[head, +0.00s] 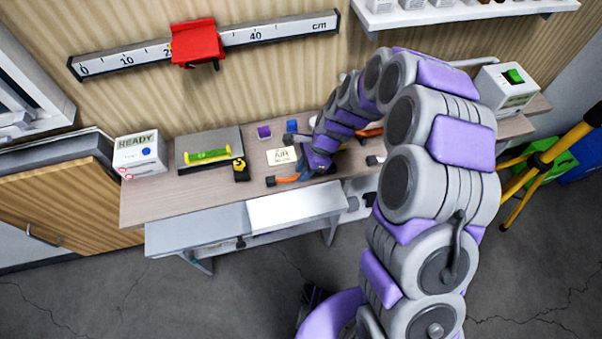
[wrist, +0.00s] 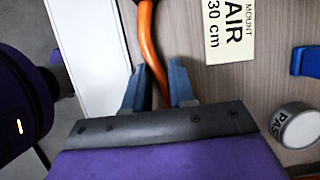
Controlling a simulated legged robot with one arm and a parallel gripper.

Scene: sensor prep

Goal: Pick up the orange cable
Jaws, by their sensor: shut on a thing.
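The orange cable (wrist: 150,45) runs down between the two fingers of my gripper (wrist: 158,85) in the wrist view, with a dark end at the top edge. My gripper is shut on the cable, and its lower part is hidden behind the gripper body. In the head view, an orange piece of the cable with a dark end (head: 288,179) lies at the front of the wooden bench, just left of my gripper (head: 308,174). More orange shows behind my arm to the right (head: 370,132).
A cream AIR mount card (wrist: 229,30) lies beside the cable. A white roll (wrist: 297,126) and a blue piece (wrist: 306,61) are to its right. The white READY box (head: 139,155), level (head: 208,156) and small purple block (head: 264,132) stand on the bench (head: 150,205). A yellow tripod (head: 540,165) stands right.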

